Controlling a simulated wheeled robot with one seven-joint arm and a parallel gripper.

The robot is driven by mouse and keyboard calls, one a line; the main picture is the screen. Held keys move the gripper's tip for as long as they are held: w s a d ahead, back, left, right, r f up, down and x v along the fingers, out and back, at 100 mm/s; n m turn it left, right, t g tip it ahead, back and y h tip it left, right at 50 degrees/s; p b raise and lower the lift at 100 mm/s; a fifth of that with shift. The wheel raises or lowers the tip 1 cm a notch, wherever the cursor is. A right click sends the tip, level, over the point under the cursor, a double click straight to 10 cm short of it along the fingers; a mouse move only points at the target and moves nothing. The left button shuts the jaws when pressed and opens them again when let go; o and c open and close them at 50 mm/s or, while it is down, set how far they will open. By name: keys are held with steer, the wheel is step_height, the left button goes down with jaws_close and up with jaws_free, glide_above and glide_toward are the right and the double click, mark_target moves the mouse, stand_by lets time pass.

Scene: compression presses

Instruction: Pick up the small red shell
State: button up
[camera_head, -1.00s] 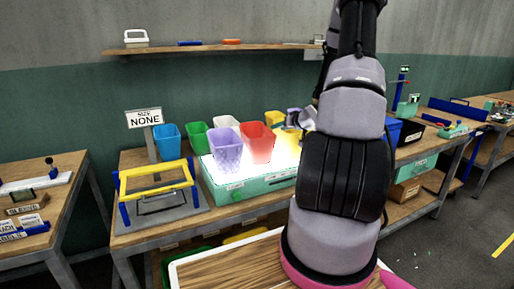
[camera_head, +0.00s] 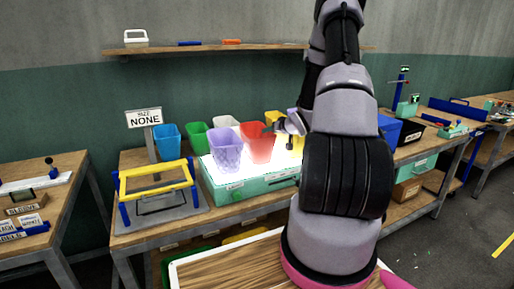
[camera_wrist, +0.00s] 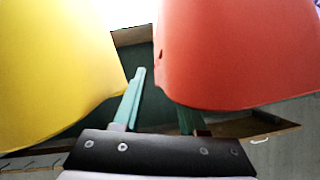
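The small red shell (camera_head: 257,145) is a tapered, bucket-like cup standing on the brightly lit top of the green box (camera_head: 250,190). My gripper (camera_head: 272,128) is at its upper right side in the head view. In the wrist view the red shell (camera_wrist: 240,50) fills the upper right. The two green fingers of my gripper (camera_wrist: 162,95) are spread apart. The left finger stands in the gap between the red shell and the yellow shell (camera_wrist: 55,70). The right finger is mostly hidden behind the red shell. I cannot tell whether either finger touches it.
A purple shell (camera_head: 226,152) stands close on the red shell's left. White (camera_head: 226,121), green (camera_head: 196,136) and blue (camera_head: 167,140) shells stand behind and left. A yellow press frame (camera_head: 157,178) and a "NONE" sign (camera_head: 144,118) are further left. A shelf (camera_head: 210,49) runs above.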

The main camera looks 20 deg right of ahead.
jaws_close()
stand_by(1.2)
